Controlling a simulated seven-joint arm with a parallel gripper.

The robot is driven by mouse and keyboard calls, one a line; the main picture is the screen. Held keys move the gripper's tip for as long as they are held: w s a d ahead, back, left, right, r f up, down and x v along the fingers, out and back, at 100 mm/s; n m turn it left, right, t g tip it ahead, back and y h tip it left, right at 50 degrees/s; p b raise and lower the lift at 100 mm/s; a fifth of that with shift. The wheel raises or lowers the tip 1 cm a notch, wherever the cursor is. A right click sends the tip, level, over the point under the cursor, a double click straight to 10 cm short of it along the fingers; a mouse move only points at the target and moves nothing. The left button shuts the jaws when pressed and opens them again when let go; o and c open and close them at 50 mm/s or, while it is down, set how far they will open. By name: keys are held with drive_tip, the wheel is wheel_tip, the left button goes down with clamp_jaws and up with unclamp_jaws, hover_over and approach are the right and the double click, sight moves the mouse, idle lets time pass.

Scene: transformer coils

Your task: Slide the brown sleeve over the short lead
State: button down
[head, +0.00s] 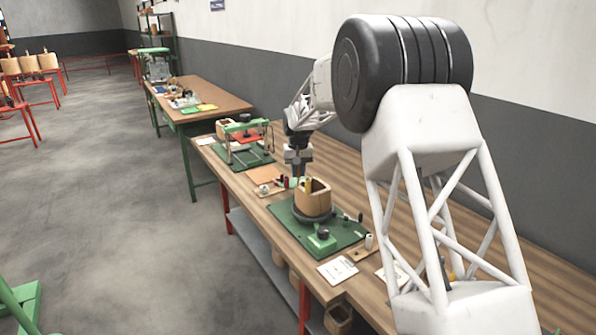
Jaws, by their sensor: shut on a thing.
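A tan, block-shaped coil (318,203) with a hollow top stands on a dark round mount on a green base plate (347,240). A small yellow upright piece (308,185) shows at its top left; I cannot tell whether it is a lead. My gripper (297,178) points down just behind and left of the coil's top. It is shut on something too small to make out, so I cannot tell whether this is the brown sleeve. The short lead cannot be made out at this size.
A green frame fixture (245,143) stands farther back on the wooden bench (225,168). Small red and dark pieces (284,182) lie near the gripper. My arm covers the bench's right side.

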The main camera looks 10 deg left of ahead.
drive_tip(key=shift+f, duration=1.2)
idle(0.6)
drive_tip(key=c, duration=0.5)
unclamp_jaws()
drive_tip(key=shift+r, duration=4)
